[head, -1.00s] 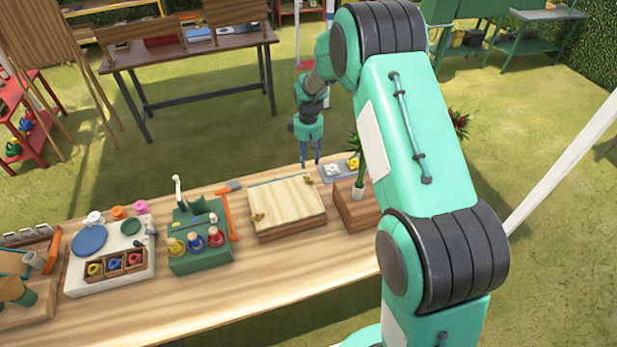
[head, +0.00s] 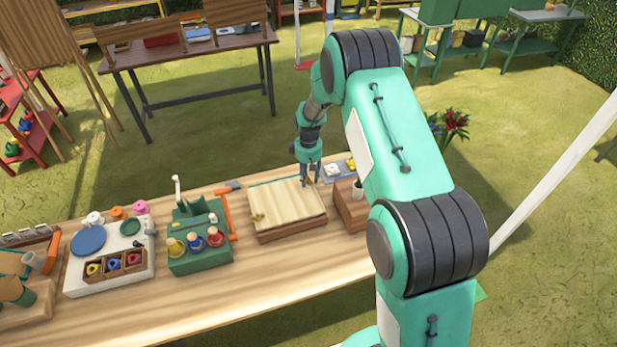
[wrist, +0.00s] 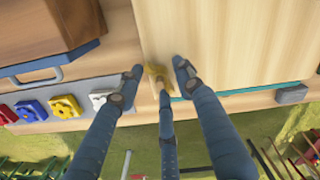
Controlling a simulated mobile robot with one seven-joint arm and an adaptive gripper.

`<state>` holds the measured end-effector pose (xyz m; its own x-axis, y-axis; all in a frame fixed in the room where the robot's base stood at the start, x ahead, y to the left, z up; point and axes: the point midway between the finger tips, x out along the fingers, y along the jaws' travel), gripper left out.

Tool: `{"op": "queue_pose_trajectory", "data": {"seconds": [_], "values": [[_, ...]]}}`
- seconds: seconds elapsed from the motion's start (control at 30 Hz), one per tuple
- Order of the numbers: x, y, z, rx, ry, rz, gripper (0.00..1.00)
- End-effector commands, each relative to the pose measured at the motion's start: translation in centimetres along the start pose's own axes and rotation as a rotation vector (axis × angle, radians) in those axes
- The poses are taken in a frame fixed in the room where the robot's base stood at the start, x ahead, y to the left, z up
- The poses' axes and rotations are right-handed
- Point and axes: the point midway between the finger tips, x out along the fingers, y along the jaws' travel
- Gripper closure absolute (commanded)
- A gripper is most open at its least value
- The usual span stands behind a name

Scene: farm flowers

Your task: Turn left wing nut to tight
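The flower press is a pale wooden board (head: 285,200) on the table, and its board (wrist: 240,45) also fills much of the wrist view. A brass wing nut (head: 257,217) sits at its left front side in the head view. Another brass wing nut (wrist: 157,71) sits near the board's edge in the wrist view. My gripper (head: 309,182) is at the press's back right corner in the head view. In the wrist view my gripper (wrist: 158,80) is open, its fingers spread around this second nut. Contact cannot be told.
A grey tray (wrist: 80,90) with coloured pieces and a wooden box (wrist: 40,30) stand close beside the press. A green holder (head: 200,262) with bottles and a white board (head: 80,280) stand left of the press in the head view. The table's front is clear.

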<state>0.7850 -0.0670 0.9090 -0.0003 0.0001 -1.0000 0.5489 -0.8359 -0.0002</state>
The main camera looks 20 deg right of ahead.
Motion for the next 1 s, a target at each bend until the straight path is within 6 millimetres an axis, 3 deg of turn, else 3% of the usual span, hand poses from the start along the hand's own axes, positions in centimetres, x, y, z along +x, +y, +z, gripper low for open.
{"op": "queue_pose_trajectory", "data": {"seconds": [0.13,0.33,0.73,1.0], "values": [[-0.01,0.00,0.00,0.000,0.000,0.000,0.63],[-0.01,-0.02,0.00,0.000,0.000,0.000,1.00],[0.09,-0.16,0.05,0.034,-0.002,-0.002,1.00],[0.17,-0.23,0.06,0.166,-0.003,-0.003,1.00]]}}
